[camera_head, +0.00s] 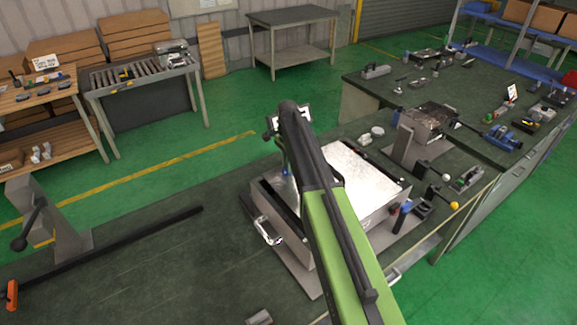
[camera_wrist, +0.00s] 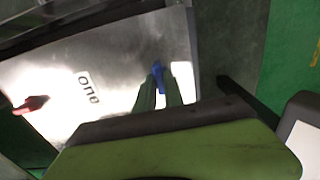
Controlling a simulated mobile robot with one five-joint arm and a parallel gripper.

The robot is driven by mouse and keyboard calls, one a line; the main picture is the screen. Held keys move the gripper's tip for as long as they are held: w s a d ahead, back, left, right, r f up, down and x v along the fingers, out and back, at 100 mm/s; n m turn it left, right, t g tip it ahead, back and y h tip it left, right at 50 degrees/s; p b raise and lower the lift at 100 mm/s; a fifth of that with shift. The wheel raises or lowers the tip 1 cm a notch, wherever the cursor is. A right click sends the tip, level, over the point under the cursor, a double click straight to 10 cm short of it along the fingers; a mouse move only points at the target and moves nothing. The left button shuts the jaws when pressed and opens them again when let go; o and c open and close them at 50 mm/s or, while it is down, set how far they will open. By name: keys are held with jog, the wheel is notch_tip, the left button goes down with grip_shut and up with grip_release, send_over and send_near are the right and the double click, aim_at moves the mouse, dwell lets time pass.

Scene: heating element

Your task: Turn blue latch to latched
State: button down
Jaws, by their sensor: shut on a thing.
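The blue latch (camera_wrist: 158,72) shows in the wrist view near the edge of a bright metal plate. My gripper (camera_wrist: 160,88) is at the latch, its two narrow fingers closed on it. The fingers hide part of the latch. In the head view, my gripper (camera_head: 287,172) is low at the far left corner of the metal box (camera_head: 345,185). A tiny bit of blue shows there, and my arm covers much of the box. I cannot tell the latch's exact angle.
A red latch (camera_wrist: 30,105) lies at the plate's left side in the wrist view. A silver handle (camera_head: 267,232) is on the box's near left side. A blue-handled clamp (camera_head: 402,214) stands at the right. The left bench top (camera_head: 170,260) is largely clear.

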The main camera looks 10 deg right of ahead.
jog(key=shift+d, duration=0.1)
jog(key=shift+n, duration=0.4)
jog(key=n, duration=0.3)
jog(key=shift+n, duration=0.4)
jog(key=n, duration=0.4)
jog(key=shift+n, duration=0.3)
jog(key=n, duration=0.8)
jog(key=shift+n, duration=0.3)
jog(key=shift+a, duration=0.2)
